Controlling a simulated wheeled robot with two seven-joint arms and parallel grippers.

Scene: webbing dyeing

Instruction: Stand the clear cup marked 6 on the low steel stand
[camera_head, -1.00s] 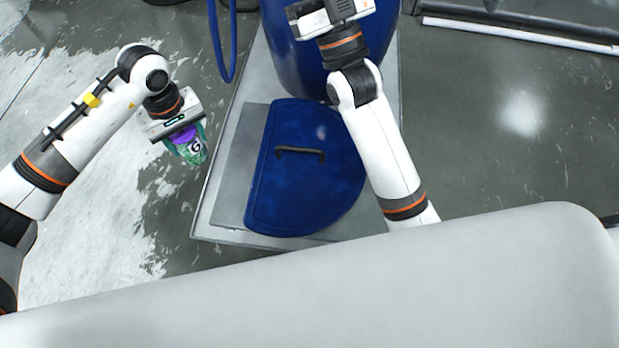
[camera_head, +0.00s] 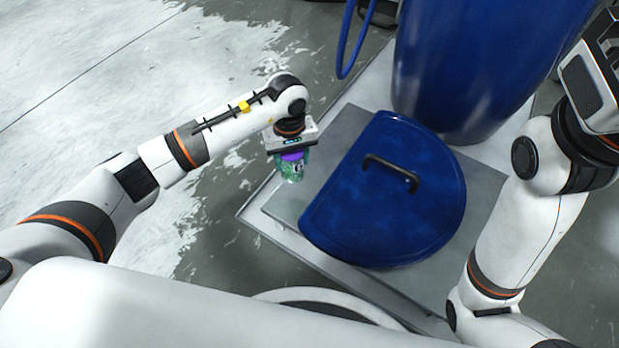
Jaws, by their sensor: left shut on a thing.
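The clear cup (camera_head: 292,171) has green contents, a purple band at the top and a dark mark whose figure I cannot read for sure. My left gripper (camera_head: 291,153) is shut on it from above and holds it about upright. The cup shows near the left edge of the low steel stand (camera_head: 346,128); I cannot tell how high it is above the surface. My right gripper (camera_head: 604,70) is only partly in view at the upper right edge, and its fingers do not show.
A half-round blue lid (camera_head: 390,215) with a black handle lies on the stand and covers much of it. A large blue barrel (camera_head: 465,60) stands behind it, with a blue hose (camera_head: 347,40) at its left. A bare steel strip shows left of the lid.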

